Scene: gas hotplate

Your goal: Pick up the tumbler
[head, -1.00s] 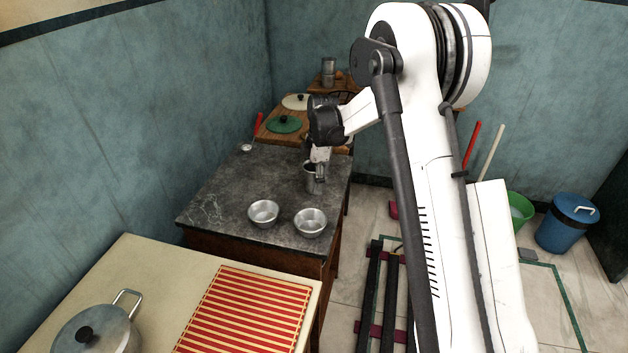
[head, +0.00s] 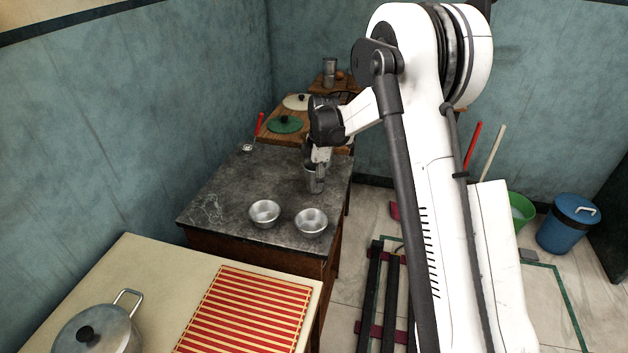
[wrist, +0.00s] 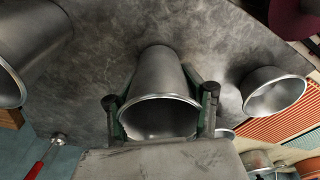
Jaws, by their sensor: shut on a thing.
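The tumbler (head: 314,184) is a grey metal cup near the right edge of the dark stone-topped table. It also fills the middle of the wrist view (wrist: 160,75), with its open rim towards the camera. My gripper (head: 319,166) comes down on it from above. In the wrist view, my gripper's two fingers (wrist: 160,103) lie on opposite sides of the tumbler near its rim, shut on it. The tumbler looks upright. Its base is at or very close to the tabletop; I cannot tell whether it touches.
Two metal bowls (head: 264,213) (head: 311,222) stand in front of the tumbler. Another metal vessel (wrist: 30,45) is close by at the wrist view's upper left. A green lid (head: 286,124) lies on a wooden surface behind.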

